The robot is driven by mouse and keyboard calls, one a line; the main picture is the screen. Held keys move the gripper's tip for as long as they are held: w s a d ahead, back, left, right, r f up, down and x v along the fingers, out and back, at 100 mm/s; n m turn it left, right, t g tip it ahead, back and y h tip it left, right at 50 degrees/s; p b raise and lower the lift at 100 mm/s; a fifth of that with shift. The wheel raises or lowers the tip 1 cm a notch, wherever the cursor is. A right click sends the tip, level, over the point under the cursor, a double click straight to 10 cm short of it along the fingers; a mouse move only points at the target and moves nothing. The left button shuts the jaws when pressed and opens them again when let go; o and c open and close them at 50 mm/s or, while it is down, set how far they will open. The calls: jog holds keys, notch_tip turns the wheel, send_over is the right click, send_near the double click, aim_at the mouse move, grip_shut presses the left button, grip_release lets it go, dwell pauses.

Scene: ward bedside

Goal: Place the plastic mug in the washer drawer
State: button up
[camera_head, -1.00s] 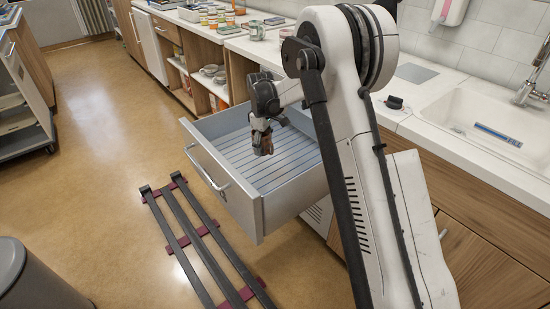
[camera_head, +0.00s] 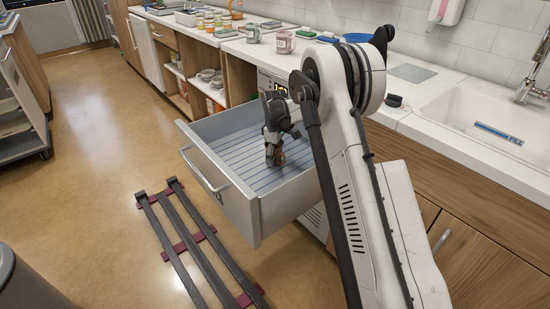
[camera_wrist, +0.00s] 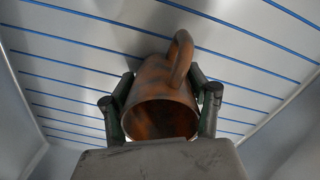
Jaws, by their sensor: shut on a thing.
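The plastic mug (camera_wrist: 158,88) is brown with dark mottling and a loop handle. In the wrist view it sits between my gripper's two fingers (camera_wrist: 161,108), which are shut on its sides. Its open mouth faces the camera and its handle points up in the picture. In the head view the mug (camera_head: 277,157) shows small below my gripper (camera_head: 274,148), inside the outline of the open washer drawer (camera_head: 219,185). The drawer's ribbed grey floor also fills the wrist view (camera_wrist: 80,65). I cannot tell whether the mug touches the floor.
The drawer's front panel and side walls stand around my gripper. Dark rails (camera_head: 190,240) lie on the floor left of the drawer. The drawer looks otherwise empty.

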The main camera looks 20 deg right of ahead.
jog(key=shift+f, duration=0.15)
jog(key=o, duration=1.2)
jog(key=shift+o, duration=0.2)
